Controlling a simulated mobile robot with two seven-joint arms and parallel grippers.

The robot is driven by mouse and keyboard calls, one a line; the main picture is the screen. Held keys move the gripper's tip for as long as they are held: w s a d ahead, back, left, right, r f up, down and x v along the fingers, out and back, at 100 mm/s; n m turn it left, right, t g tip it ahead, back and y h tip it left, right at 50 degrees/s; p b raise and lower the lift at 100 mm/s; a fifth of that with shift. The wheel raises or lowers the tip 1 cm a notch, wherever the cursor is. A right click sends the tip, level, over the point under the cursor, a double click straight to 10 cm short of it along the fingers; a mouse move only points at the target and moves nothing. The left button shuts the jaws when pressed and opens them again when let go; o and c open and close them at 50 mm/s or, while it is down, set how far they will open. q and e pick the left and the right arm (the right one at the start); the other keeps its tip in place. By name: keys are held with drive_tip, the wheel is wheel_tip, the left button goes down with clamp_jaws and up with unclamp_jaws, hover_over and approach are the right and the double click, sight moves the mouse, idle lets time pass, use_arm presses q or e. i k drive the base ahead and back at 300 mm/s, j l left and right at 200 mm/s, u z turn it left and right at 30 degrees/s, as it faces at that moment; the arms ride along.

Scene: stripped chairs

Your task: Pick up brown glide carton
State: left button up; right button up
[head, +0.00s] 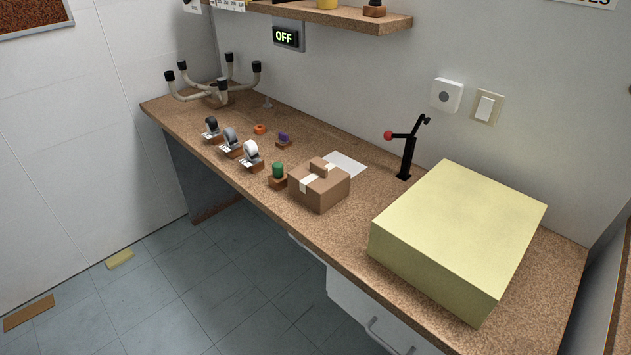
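A brown cardboard carton (318,195) with a pale tape strip sits on the speckled brown worktop, near the front edge at mid-length. A much smaller brown box (323,166) shows on top of it. I see no label to tell which one is the glide carton. Neither gripper is in the head view, and nothing is touching the cartons.
A green cylinder on a wooden block (278,172) stands close left of the carton, with several casters (250,155) further left. White paper (346,165) lies behind. A large yellow block (460,235) and a black clamp with a red knob (406,155) stand right.

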sight(318, 183)
drive_tip(key=j+z, duration=0.1)
drive_tip(key=z, duration=1)
drive_tip(key=j+z, duration=1.05)
drive_tip(key=k+j+z, duration=0.15)
drive_tip(key=j, duration=0.15)
drive_tip(key=j+z, duration=0.1)
drive_tip(key=j, duration=0.25)
drive_tip(key=k+j+z, duration=0.15)
drive_tip(key=k+j, duration=0.05)
drive_tip(key=j, duration=0.1)
